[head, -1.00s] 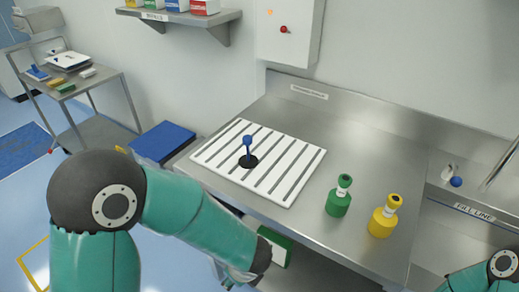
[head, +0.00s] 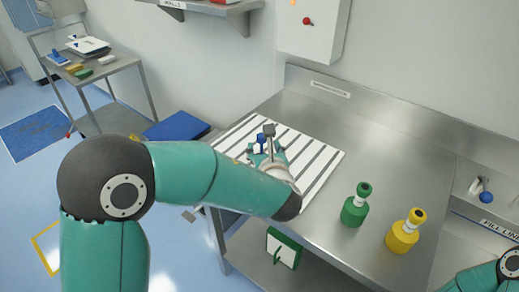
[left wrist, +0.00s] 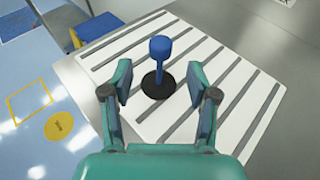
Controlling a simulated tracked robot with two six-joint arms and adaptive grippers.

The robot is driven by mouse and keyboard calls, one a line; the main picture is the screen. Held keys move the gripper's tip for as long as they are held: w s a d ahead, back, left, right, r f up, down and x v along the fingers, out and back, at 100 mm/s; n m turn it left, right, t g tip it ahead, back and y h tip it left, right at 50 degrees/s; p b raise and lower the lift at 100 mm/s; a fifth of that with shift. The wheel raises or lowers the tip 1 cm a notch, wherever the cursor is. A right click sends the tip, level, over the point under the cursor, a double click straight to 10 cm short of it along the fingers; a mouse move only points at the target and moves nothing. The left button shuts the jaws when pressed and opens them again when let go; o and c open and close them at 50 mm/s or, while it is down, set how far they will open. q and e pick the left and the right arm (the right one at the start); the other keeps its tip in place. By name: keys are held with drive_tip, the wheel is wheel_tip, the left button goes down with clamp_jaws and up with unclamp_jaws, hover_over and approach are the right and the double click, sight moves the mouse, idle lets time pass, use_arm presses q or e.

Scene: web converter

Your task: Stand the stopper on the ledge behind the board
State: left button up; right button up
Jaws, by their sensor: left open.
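The blue stopper (left wrist: 160,62), with a round knob and a dark disc at its foot, stands upright on the white slatted board (left wrist: 110,55). In the head view its knob (head: 261,138) shows beside my left gripper (head: 264,146), which hides the rest of it. In the left wrist view my left gripper (left wrist: 160,88) is open, its two fingers spread left and right of the stopper's foot, with clear gaps and no contact seen. A raised metal ledge with a label (head: 330,88) runs behind the board (head: 320,160). My right gripper is not in view.
A green bottle (head: 354,212) and a yellow bottle (head: 403,238) stand on the steel table right of the board. A wall box (head: 313,28) hangs above the ledge. A blue bin (head: 177,131) is left of the table. The steel between board and ledge is clear.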

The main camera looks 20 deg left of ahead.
sight(263, 140)
use_arm(q)
drive_tip(key=shift+w+a+f, duration=0.2)
drive_tip(key=shift+w+a, duration=0.05)
drive_tip(key=shift+w, duration=0.35)
drive_tip(key=shift+w+a+p, duration=0.3)
drive_tip(key=shift+w+p, duration=0.2)
drive_tip(key=shift+w, duration=0.1)
drive_tip(key=p+x, duration=0.1)
drive_tip(key=x, duration=0.2)
drive_tip(key=shift+w, duration=0.25)
drive_tip(key=shift+w+a+f, duration=0.1)
drive_tip(key=shift+w+a, duration=0.05)
drive_tip(key=shift+w, duration=0.1)
drive_tip(key=shift+c, duration=0.3)
clamp_jaws()
